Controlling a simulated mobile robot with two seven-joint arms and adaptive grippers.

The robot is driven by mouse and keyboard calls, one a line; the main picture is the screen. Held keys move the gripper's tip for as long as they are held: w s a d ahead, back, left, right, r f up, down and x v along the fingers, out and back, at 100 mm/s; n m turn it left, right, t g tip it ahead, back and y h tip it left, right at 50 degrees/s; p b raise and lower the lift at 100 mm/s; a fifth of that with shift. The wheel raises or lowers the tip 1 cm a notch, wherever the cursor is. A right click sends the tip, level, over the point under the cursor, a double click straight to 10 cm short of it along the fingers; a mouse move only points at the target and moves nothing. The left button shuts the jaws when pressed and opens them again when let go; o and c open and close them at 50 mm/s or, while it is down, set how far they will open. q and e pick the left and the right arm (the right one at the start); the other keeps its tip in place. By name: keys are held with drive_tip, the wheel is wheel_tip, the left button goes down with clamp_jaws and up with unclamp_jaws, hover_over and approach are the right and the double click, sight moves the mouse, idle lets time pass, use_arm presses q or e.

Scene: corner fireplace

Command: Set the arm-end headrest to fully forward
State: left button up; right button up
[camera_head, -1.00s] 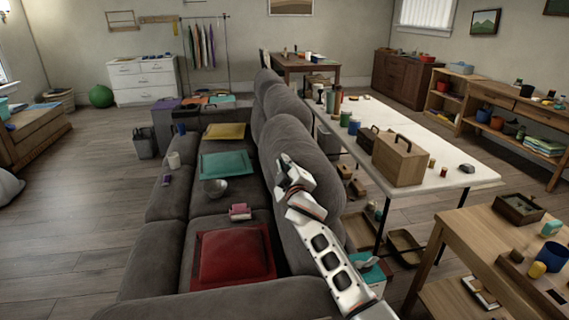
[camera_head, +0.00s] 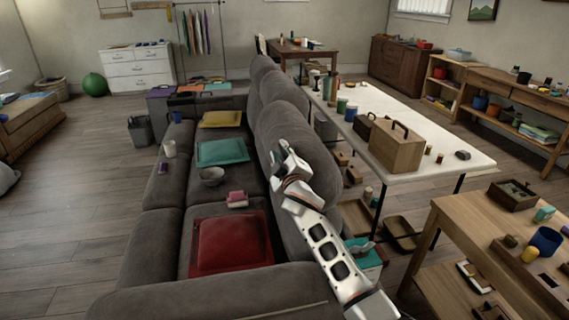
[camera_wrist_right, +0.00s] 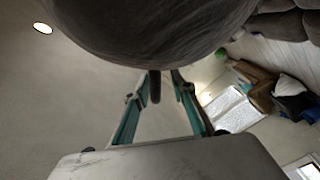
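The arm-end headrest (camera_head: 297,128) is the grey, rounded top of the sofa back nearest me in the head view. My right gripper (camera_head: 279,154) is in front of it there and hides part of it. In the right wrist view a large grey cushion surface (camera_wrist_right: 150,35), seemingly this headrest, fills the top. My right gripper (camera_wrist_right: 162,80) has its teal-sided fingers apart just below that surface. A dark, narrow piece shows between the fingers; I cannot tell what it is or whether they touch it. My left gripper is not in view.
A red cushion (camera_head: 229,243), a pink item (camera_head: 237,199) and a bowl (camera_head: 211,176) lie on the seats. A white table (camera_head: 440,143) with a wooden box (camera_head: 397,150) stands behind the sofa. A wooden table (camera_head: 462,225) is at right. The floor (camera_head: 75,215) at left is clear.

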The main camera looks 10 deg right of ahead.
drive_tip(key=s, duration=1.1)
drive_tip(key=shift+d, duration=0.2)
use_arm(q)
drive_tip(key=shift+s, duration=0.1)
use_arm(e)
drive_tip(key=shift+s+f, duration=0.1)
